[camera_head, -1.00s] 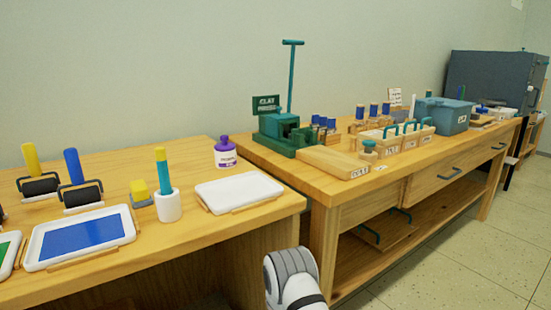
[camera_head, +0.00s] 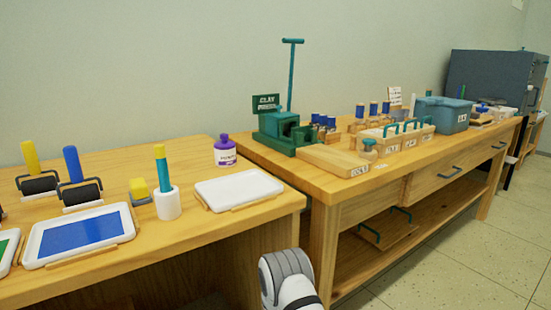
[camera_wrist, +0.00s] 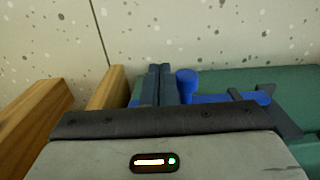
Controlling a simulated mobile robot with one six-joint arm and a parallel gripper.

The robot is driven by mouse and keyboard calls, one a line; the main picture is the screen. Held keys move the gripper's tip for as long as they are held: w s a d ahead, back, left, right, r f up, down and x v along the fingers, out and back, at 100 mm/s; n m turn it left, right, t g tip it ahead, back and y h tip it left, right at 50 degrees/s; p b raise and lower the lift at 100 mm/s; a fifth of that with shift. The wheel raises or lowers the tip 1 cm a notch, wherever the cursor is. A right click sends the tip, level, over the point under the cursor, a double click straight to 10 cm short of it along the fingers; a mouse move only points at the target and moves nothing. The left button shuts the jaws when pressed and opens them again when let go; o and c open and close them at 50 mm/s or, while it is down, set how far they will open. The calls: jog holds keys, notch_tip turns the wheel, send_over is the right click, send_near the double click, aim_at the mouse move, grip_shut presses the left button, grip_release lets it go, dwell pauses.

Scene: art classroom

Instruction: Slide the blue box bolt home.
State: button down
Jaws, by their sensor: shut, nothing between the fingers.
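In the wrist view, a blue bolt (camera_wrist: 225,99) with a round upright knob (camera_wrist: 187,78) lies along a dark green surface (camera_wrist: 225,80). A dark bracket (camera_wrist: 283,117) stands at the bolt's right end. My gripper (camera_wrist: 160,75) is shut and empty, its dark fingers together just left of the knob. I cannot tell whether the fingers touch the knob. The gripper's grey body hides the lower part of the bolt's surroundings. The head view does not show the bolt or the gripper; a white and grey link of my arm shows at its bottom.
Wooden beams (camera_wrist: 108,92) stand left of the fingers, with speckled floor beyond. In the head view, the right bench (camera_head: 400,170) holds a green clay press (camera_head: 285,132) and a blue-grey bin (camera_head: 443,114). The left bench holds ink trays (camera_head: 240,188).

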jog(key=shift+s+a, duration=0.6)
jog(key=shift+a, duration=0.35)
jog(key=shift+w+d, duration=0.1)
jog(key=shift+d, duration=0.05)
notch_tip(320, 180, up, 7)
jog(key=p, duration=0.4)
jog(key=shift+w+d+p, duration=0.15)
jog(key=shift+d+p, duration=0.1)
jog(key=shift+p, duration=0.05)
dwell(0.7)
